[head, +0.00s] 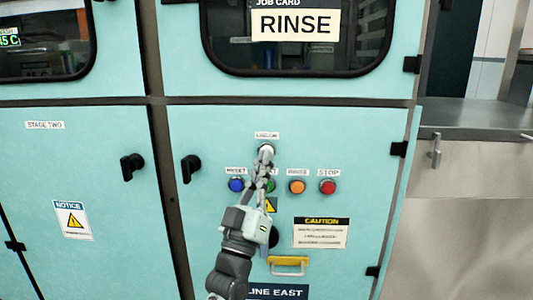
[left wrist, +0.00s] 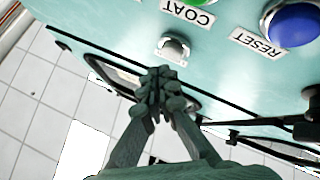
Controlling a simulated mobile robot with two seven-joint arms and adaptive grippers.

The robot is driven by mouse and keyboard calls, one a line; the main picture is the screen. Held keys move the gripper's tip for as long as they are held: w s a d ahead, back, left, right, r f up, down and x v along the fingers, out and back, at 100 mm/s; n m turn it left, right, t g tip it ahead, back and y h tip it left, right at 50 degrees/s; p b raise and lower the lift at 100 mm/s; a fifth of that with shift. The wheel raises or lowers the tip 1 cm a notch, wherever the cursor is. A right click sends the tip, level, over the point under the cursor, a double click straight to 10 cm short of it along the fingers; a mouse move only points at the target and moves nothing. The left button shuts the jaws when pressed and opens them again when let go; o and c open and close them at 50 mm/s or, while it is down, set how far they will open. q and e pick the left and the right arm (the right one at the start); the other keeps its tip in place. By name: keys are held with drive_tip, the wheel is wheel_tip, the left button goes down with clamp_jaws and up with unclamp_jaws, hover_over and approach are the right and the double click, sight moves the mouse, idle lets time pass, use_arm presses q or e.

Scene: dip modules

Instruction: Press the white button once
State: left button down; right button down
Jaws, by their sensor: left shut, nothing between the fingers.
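The white button (head: 267,148) sits on the teal cabinet door under a small label, above a row of coloured buttons. My left gripper (head: 265,152) is shut and empty, its fingertips in front of the button and partly covering it. In the left wrist view a pale round button (left wrist: 173,47) with a grey collar shows just beyond the closed fingertips (left wrist: 158,82). I cannot tell whether the fingertips touch it. My right gripper is not in view.
Below are the blue RESET button (head: 237,184), a green button (head: 271,185) partly behind my gripper, the orange RINSE button (head: 297,187) and the red STOP button (head: 328,187). A black handle (head: 190,168) is at left, a yellow handle (head: 288,262) below.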

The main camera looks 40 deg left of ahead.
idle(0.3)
use_arm(q)
drive_tip(key=shift+w+a, duration=0.25)
drive_tip(key=shift+w, duration=0.1)
drive_tip(key=shift+w+a, duration=0.25)
drive_tip(key=shift+w, duration=0.15)
idle(0.7)
drive_tip(key=shift+s+d, duration=0.1)
drive_tip(key=shift+s+d+p, duration=0.35)
drive_tip(key=shift+s+d, duration=0.05)
drive_tip(key=shift+s, duration=0.25)
drive_tip(key=shift+s+d+p, duration=0.15)
drive_tip(key=shift+s+d, duration=0.3)
drive_tip(key=shift+s, duration=0.25)
drive_tip(key=shift+s+d+p, duration=0.15)
drive_tip(key=shift+s+d, duration=0.25)
drive_tip(key=shift+s, duration=0.3)
drive_tip(key=shift+s+d+p, duration=0.15)
drive_tip(key=shift+s+d, duration=0.3)
drive_tip(key=shift+s, duration=0.25)
